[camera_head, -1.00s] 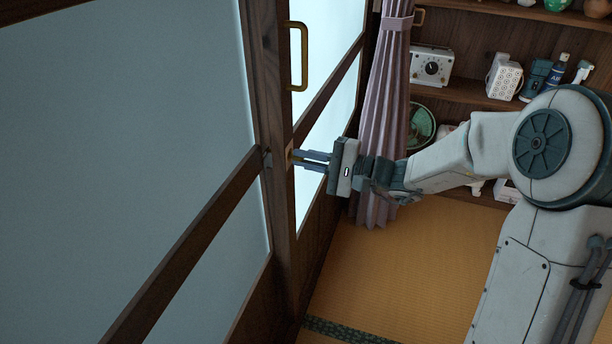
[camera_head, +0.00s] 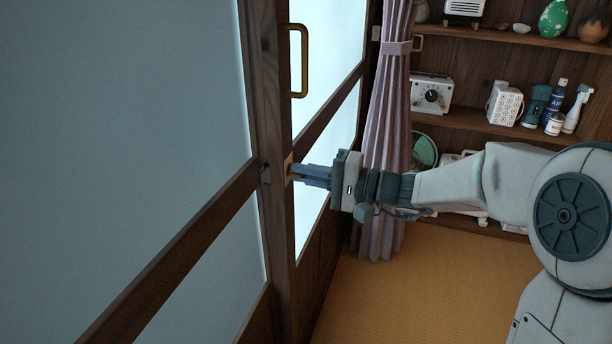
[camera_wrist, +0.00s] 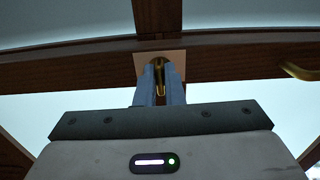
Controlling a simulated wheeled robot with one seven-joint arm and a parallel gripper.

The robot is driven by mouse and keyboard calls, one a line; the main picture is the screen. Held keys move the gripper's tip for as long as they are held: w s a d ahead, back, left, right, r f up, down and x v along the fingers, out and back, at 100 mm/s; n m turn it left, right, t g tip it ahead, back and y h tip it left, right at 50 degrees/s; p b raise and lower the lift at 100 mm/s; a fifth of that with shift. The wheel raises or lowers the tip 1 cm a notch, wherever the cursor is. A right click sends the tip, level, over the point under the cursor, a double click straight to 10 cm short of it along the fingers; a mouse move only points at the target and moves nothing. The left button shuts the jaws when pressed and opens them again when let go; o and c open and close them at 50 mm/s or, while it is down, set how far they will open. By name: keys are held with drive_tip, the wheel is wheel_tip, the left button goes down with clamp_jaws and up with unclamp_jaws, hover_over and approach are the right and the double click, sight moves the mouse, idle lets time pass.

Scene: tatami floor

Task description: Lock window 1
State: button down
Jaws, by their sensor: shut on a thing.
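The window (camera_head: 120,120) is a dark wooden frame with pale frosted panes, filling the left half of the head view. A small brass lock piece on a light plate (camera_wrist: 141,68) sits on the wooden frame in the wrist view. My gripper (camera_head: 292,171) reaches it from the right in the head view. In the wrist view its blue fingers (camera_wrist: 159,72) are on either side of the brass lock piece and shut on it. The fingertips hide part of the lock in the head view.
A brass pull handle (camera_head: 304,60) stands above my gripper on the frame. A tied mauve curtain (camera_head: 388,110) hangs just behind my gripper. Shelves (camera_head: 470,118) with bottles and a radio are at the right. The tatami floor (camera_head: 400,295) below is clear.

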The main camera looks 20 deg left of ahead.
drive_tip(key=c, duration=1.5)
unclamp_jaws()
drive_tip(key=shift+c, duration=0.2)
drive_tip(key=shift+d, duration=0.15)
drive_tip(key=s+d+p, duration=0.1)
drive_tip(key=d+p, duration=0.1)
drive_tip(key=d, duration=1.1)
drive_tip(key=shift+d+p, duration=0.3)
drive_tip(key=shift+p, duration=0.05)
